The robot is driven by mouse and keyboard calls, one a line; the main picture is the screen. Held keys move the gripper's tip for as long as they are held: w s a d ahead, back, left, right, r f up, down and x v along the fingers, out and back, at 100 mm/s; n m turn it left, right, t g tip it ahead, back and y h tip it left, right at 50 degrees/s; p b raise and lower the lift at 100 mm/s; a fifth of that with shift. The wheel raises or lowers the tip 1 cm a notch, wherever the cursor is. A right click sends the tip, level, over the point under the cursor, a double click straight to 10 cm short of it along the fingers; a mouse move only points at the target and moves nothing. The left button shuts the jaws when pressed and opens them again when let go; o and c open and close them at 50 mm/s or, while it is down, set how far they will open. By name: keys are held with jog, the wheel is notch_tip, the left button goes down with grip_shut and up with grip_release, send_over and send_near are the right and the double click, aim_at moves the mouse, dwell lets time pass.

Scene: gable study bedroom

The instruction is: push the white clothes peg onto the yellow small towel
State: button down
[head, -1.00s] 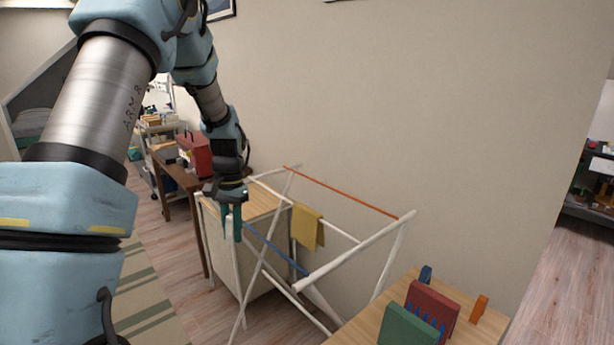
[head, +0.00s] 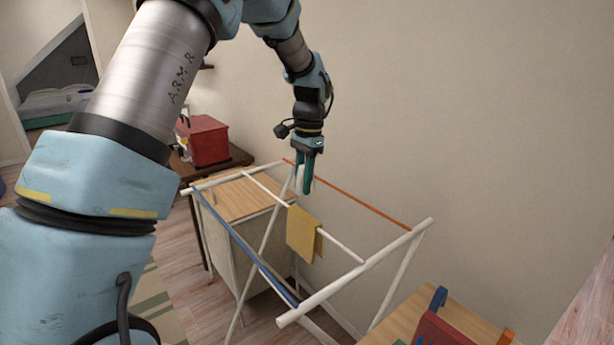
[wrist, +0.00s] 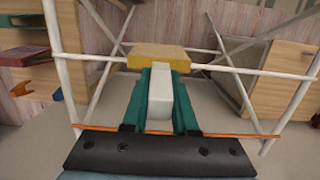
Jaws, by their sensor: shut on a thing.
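My gripper (head: 306,188) points down above the drying rack, with its teal fingers behind and above the towel in the head view. In the wrist view my gripper (wrist: 160,76) is shut on the white clothes peg (wrist: 158,104), which lies between the two fingers. The peg's far end appears close to the yellow small towel (wrist: 158,53); I cannot tell whether they touch. In the head view the yellow towel (head: 301,236) hangs folded over a white middle rail. The peg is mostly hidden by the fingers there.
The white drying rack (head: 372,262) has an orange rail (head: 350,196) near the wall and a blue rail (head: 232,232) on the near side. A wooden cabinet (head: 238,196) stands behind it at left. A red box (head: 208,142) sits on a dark table.

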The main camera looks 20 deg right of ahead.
aim_at(302, 217)
jog(key=shift+f+b, duration=2.55)
jog(key=shift+f, duration=1.15)
jog(key=shift+s+a+f+b, duration=0.15)
jog(key=shift+f+b, duration=0.15)
jog(key=shift+f, duration=0.3)
jog(key=shift+s+a+f+b, duration=0.15)
jog(key=shift+f+b, duration=0.1)
jog(key=shift+f, duration=0.45)
jog(key=c, duration=0.8)
grip_release()
jog(key=shift+o, duration=0.9)
jog(key=shift+r, duration=0.3)
jog(key=r+p, duration=0.2)
jog(key=r, duration=0.1)
jog(key=d+r+p, duration=0.1)
jog(key=r+p, duration=0.4)
jog(key=r, duration=0.2)
jog(key=shift+w+d, duration=0.15)
jog(key=shift+w, duration=0.15)
